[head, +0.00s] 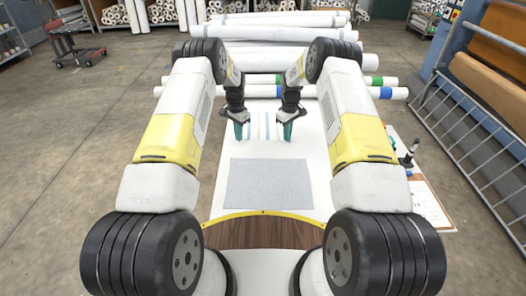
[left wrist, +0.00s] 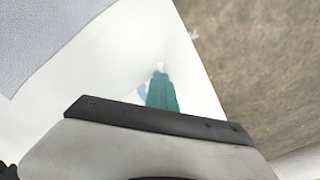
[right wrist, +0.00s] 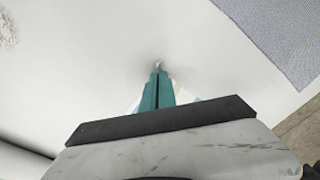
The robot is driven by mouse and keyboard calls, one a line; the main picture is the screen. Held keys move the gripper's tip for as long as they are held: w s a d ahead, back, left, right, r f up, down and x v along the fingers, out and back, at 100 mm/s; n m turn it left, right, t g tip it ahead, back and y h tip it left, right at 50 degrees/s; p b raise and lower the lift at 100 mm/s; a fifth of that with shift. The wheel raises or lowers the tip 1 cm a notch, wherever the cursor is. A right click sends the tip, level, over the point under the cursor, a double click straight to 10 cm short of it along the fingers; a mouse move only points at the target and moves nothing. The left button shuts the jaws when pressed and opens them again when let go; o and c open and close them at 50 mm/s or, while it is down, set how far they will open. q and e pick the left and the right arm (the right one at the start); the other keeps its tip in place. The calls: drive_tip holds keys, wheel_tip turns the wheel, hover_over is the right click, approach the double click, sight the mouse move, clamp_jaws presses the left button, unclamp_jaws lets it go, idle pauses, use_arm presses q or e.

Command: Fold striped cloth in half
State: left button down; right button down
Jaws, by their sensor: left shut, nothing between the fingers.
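The striped cloth (head: 264,126), white with blue and pale stripes, lies on the white table between my two grippers in the head view. In the left wrist view a small blue-striped part (left wrist: 142,92) shows beside the fingers. My left gripper (head: 239,134) points down at the cloth's left side; its teal fingers (left wrist: 160,72) are together with nothing between them. My right gripper (head: 288,134) points down at the cloth's right side. Its fingers (right wrist: 158,72) are close together with a thin dark gap; whether they pinch cloth is hidden. Little of the cloth shows around them.
A flat grey-blue cloth (head: 269,184) lies nearer me on the white table (head: 217,190). White rolls (head: 272,33) are stacked behind the grippers. A clipboard-like sheet (head: 428,203) and a black-handled tool (head: 408,157) are at the right. A metal rail (head: 466,140) stands further right.

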use_arm(q)
drive_tip(key=shift+b, duration=0.35)
